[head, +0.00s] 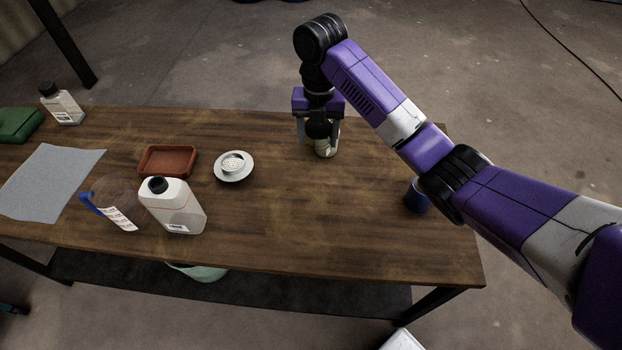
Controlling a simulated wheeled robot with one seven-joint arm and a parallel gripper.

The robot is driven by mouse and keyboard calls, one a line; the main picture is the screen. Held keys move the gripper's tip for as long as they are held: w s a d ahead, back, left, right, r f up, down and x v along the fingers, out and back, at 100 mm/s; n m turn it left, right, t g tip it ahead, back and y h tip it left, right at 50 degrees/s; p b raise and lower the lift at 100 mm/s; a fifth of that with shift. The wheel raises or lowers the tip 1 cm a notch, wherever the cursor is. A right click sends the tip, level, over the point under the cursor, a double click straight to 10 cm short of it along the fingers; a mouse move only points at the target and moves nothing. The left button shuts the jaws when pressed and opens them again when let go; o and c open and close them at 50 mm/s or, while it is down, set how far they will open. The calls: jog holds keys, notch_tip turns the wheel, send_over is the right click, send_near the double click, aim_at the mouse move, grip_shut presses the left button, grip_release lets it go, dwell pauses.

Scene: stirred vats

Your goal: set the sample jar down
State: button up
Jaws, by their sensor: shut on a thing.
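The sample jar (324,149) is a small pale jar with a dark top, at the far side of the wooden table (290,220), right of its middle. My gripper (318,135) points down from above and is shut on the jar, with a finger on each side. The jar looks upright or slightly tilted. Its base is at or just above the tabletop; I cannot tell whether it touches. The gripper body hides most of the jar's upper part.
Left of the jar are a white dish with a strainer (233,167), a red-brown tray (167,161), a white jug with a black cap (173,206) and a clear beaker with a blue handle (112,207). A dark blue cup (416,196) stands partly behind my arm. The table's middle right is clear.

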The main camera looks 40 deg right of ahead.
aim_at(318, 152)
notch_tip(318, 152, down, 18)
jog(key=shift+r, duration=0.2)
jog(key=shift+f, duration=0.15)
jog(key=o, duration=1.4)
notch_tip(318, 152, up, 12)
jog(key=shift+r+b, duration=0.2)
jog(key=shift+b, duration=0.35)
